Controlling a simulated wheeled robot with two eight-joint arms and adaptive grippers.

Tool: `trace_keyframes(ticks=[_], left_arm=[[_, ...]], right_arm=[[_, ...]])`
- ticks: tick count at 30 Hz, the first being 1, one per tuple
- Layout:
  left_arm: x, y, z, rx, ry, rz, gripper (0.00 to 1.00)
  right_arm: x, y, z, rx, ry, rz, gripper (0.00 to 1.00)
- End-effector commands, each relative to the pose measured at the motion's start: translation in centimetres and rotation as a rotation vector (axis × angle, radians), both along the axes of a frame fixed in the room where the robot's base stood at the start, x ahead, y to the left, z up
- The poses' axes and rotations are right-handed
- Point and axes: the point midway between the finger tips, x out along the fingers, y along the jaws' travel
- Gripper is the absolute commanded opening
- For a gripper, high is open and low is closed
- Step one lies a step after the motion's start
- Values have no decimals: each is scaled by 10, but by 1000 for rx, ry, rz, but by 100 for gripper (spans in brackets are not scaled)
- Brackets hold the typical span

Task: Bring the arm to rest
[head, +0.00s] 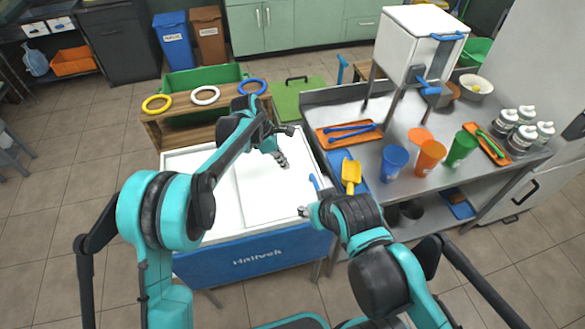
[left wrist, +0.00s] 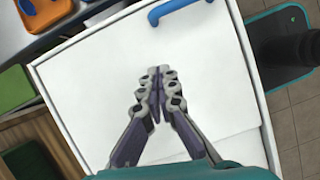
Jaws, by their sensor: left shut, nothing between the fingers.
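My left gripper (head: 282,160) is shut and empty, above the white lid (head: 265,205) of a chest with a blue front (head: 255,258). In the left wrist view its fingers (left wrist: 158,75) meet over the bare white lid (left wrist: 90,80). The lid's blue handle (left wrist: 182,9) lies apart from them. My right gripper (head: 305,211) is mostly hidden behind its own arm, near the chest's right edge. Its fingers are too small and covered to judge.
A steel table (head: 395,195) on the right holds a yellow scoop (head: 351,176), blue cup (head: 394,162), orange cup (head: 429,158), green cup (head: 461,149) and a white press (head: 415,42). A wooden stand (head: 165,132) with rings is behind the chest. Floor at left is clear.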

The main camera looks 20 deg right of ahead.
Motion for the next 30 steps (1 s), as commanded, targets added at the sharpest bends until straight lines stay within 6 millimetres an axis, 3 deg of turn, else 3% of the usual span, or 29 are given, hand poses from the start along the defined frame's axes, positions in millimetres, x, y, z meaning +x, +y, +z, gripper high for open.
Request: trace_keyframes(ticks=[4, 13, 17, 23, 30], left_arm=[[2, 8, 19, 0, 0, 1, 0], [2, 11, 25, 1, -2, -1, 0], [-1, 27, 40, 2, -46, -35, 0], [-22, 96, 95, 33, -248, -205, 0], [-78, 190, 143, 151, -510, -478, 0]], right_arm=[[0, 0, 7, 0, 0, 0, 40], [0, 0, 8, 0, 0, 0, 40], [0, 0, 8, 0, 0, 0, 40], [0, 0, 8, 0, 0, 0, 40], [0, 0, 8, 0, 0, 0, 40]])
